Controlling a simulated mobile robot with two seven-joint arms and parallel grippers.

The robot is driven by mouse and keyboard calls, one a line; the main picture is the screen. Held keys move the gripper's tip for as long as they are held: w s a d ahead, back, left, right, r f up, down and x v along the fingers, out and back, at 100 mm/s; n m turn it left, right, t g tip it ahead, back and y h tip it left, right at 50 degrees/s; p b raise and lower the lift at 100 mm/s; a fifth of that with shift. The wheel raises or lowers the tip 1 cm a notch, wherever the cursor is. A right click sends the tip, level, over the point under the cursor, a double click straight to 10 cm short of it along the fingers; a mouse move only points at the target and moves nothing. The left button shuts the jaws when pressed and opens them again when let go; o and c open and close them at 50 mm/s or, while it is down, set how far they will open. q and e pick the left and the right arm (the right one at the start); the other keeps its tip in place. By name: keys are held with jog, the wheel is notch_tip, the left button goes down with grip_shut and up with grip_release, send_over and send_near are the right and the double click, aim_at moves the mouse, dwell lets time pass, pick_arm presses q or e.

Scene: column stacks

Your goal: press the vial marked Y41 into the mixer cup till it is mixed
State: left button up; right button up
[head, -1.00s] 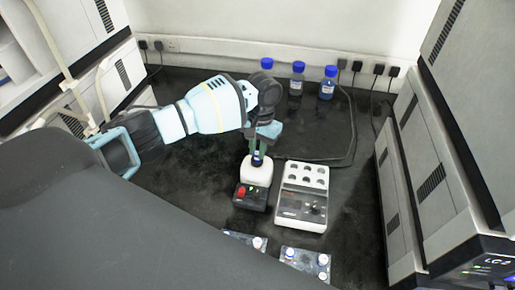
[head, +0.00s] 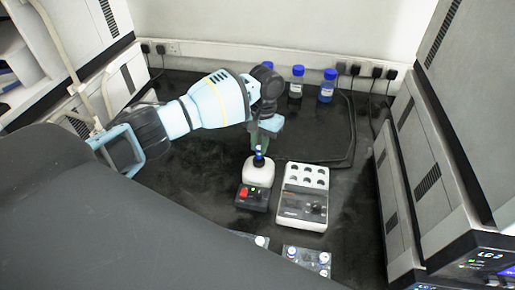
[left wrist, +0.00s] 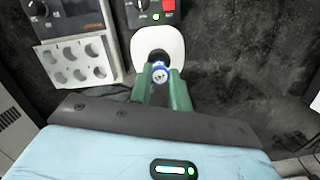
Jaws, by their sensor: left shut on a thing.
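My left gripper (head: 260,145) is shut on a small vial with a blue cap (head: 258,157), right above the white top of the mixer (head: 258,175). In the left wrist view the green fingers (left wrist: 161,84) hold the vial (left wrist: 160,72) from both sides, and its marking is too small to read. The mixer cup (left wrist: 156,55) shows there as a dark opening in the white top, partly hidden by the vial. I cannot tell whether the vial's lower end is in the cup. The mixer base has a red button and a lit green light. My right gripper is not in view.
A white rack unit (head: 304,190) with several empty holes stands close right of the mixer. Two trays with white-and-blue vials (head: 306,260) lie in front. Blue-capped bottles (head: 327,86) stand at the back.

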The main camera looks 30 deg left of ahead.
pick_arm(q)
jog(key=shift+r, duration=1.55)
